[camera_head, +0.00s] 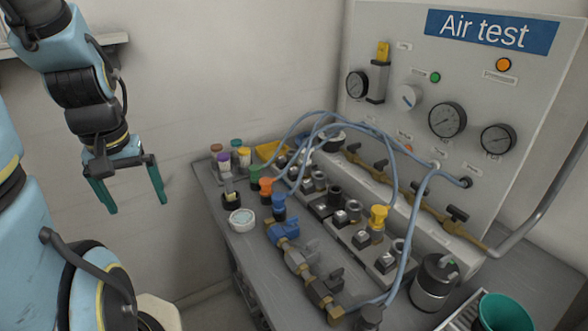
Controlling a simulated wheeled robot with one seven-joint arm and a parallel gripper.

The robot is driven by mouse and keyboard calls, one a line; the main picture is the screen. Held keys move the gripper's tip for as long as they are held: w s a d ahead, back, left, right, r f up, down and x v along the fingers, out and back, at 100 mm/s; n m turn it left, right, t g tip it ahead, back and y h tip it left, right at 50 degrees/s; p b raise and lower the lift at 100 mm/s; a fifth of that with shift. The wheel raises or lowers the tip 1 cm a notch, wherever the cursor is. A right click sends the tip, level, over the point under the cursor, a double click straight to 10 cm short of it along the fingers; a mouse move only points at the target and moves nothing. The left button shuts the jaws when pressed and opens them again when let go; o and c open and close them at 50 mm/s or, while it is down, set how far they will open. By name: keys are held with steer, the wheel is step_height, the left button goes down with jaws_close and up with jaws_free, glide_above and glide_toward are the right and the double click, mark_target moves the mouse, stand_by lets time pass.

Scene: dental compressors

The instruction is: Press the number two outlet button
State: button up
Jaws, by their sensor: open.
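My gripper (133,197) hangs at the left, fingers pointing down and apart, with nothing between them. It is in front of the wall, to the left of the bench and touching nothing. On the bench, a grey manifold block carries several small square light-topped buttons, such as one nearer the middle (340,217), one to its right (361,238) and one farther right (385,261). Their markings are too small to read, so I cannot tell which is the number two outlet button.
An "Air test" panel (405,35) with gauges and lamps stands behind the bench (240,262). Blue hoses (396,165) arch over the fittings. Green, orange and blue knobs, a blue valve (284,230) and coloured-lid jars occupy the bench's left side. A green cup (503,312) is front right.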

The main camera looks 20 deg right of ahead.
steer(key=shift+c, duration=0.4)
jaws_close()
stand_by(0.4)
stand_by(1.0)
